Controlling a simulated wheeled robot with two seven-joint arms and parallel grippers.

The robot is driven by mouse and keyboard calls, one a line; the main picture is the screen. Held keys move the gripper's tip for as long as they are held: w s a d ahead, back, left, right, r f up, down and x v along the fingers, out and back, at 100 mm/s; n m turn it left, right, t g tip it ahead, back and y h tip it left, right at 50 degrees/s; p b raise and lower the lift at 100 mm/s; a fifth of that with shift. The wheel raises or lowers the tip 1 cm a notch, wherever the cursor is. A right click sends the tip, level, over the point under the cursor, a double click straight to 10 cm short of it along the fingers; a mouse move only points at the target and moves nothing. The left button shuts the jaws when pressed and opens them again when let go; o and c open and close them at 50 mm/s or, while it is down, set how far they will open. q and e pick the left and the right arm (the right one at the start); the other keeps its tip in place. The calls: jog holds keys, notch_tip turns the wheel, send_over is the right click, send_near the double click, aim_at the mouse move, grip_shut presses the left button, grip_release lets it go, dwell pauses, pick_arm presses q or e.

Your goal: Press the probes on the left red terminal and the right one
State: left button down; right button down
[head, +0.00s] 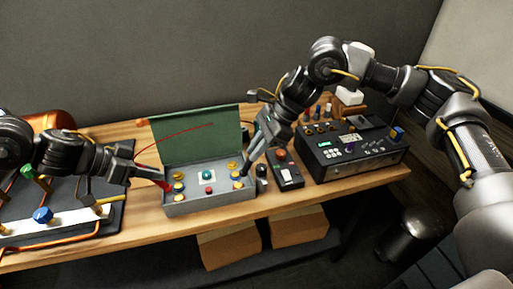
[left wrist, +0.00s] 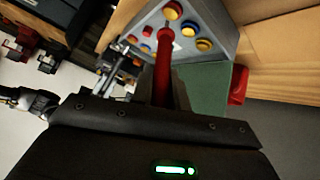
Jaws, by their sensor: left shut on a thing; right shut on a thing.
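The grey tester box (head: 210,200) stands on the bench with its green lid (head: 200,135) open. Its top has a column of coloured terminals at the left (head: 179,187) and another at the right (head: 236,175). My left gripper (head: 150,175) is shut on the red probe (left wrist: 163,65), at the box's left end. The probe points towards the box in the left wrist view; whether its tip touches a terminal cannot be told. My right gripper (head: 253,150) is shut on a slim dark probe, mostly hidden by the fingers, just above the right column. Its contact is unclear too.
A black instrument (head: 350,155) with knobs stands at the right of the bench. A small dark meter (head: 287,172) is between it and the box. At the left is a dark mat with a white strip (head: 60,225) and orange tubing. Cardboard boxes (head: 228,248) sit below the bench.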

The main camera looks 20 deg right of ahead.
pick_arm(q)
jog(key=shift+f, duration=0.6)
dwell(0.9)
pick_arm(e)
jog(key=shift+f, duration=0.65)
dwell(1.9)
